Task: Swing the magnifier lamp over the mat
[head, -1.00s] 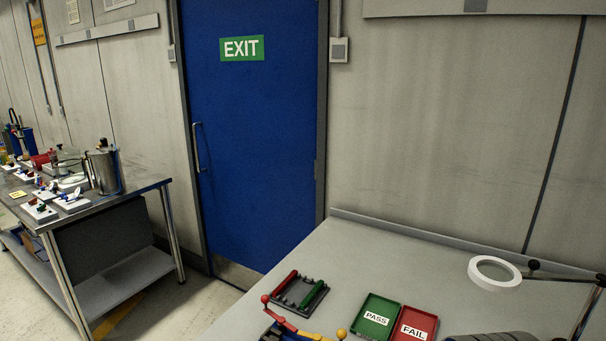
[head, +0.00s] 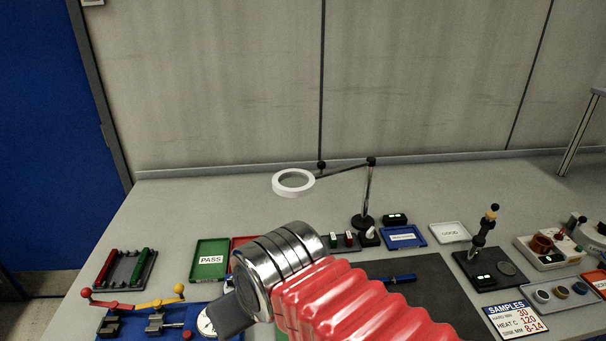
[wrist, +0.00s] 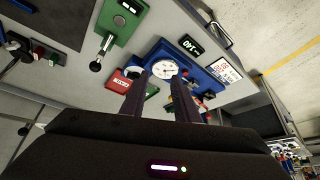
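The magnifier lamp (head: 293,182) is a white ring on a thin dark jointed arm. Its upright post stands on a round black base towards the back of the bench, and the ring hangs left of the post, over grey bench top behind the trays. A dark grey mat (head: 440,290) lies right of and in front of the lamp, partly hidden by my arm. My gripper (wrist: 160,78) shows in the wrist view with its two fingers apart and nothing between them. I cannot make out the lamp in the wrist view.
A green PASS tray (head: 211,260) and a partly hidden red tray (head: 243,243) lie left. A blue fixture with a dial gauge (head: 207,323) is at front left. A black device with an upright lever (head: 484,240) stands right of the mat. Bench top beside the back wall is clear.

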